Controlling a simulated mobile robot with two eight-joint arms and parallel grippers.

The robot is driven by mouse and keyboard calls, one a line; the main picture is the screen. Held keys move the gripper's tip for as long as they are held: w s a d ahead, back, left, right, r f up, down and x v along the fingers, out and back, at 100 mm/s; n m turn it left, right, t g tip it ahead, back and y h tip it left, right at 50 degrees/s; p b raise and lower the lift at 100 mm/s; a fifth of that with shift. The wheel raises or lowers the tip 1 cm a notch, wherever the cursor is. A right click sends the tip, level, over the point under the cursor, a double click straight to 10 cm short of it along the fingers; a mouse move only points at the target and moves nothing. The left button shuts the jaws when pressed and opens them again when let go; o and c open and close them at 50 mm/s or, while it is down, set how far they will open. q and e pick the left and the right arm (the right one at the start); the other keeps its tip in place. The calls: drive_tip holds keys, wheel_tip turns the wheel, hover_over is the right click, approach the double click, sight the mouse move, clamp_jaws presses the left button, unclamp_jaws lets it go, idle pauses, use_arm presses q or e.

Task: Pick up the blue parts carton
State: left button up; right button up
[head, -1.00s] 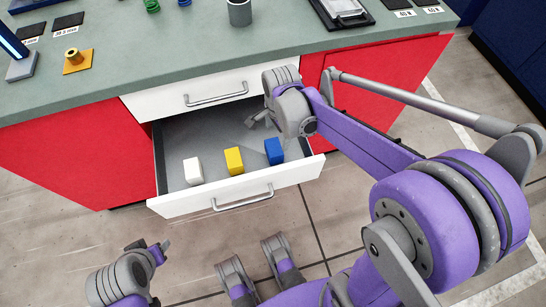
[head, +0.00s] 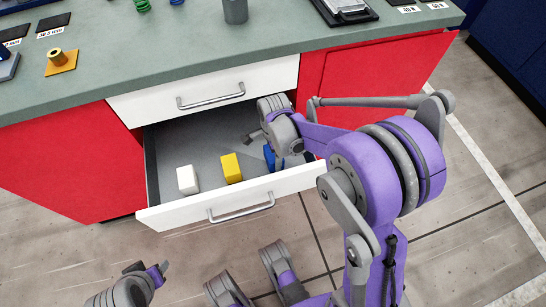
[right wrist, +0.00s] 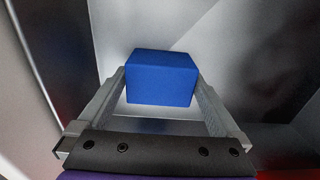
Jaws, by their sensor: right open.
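The blue parts carton (head: 269,156) stands in the open drawer (head: 196,212), near its right front corner. My right gripper (right wrist: 160,82) is open. In the right wrist view, its fingers lie to either side of the blue carton (right wrist: 162,76), with narrow gaps seen at both sides. In the head view, my right wrist hides part of the carton. My left gripper (head: 150,268) is at the bottom left, outside the drawer, with its fingertips apart and nothing between them.
A yellow carton (head: 231,168) and a white carton (head: 187,180) stand left of the blue one in the drawer. A closed white drawer (head: 150,105) sits above, under the green worktop (head: 190,50). The drawer floor behind the cartons looks clear.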

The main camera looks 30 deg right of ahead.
drive_tip(key=shift+f, duration=0.9)
drive_tip(key=shift+r, duration=0.1)
drive_tip(key=shift+c, duration=0.2)
drive_tip(key=c, duration=1.2)
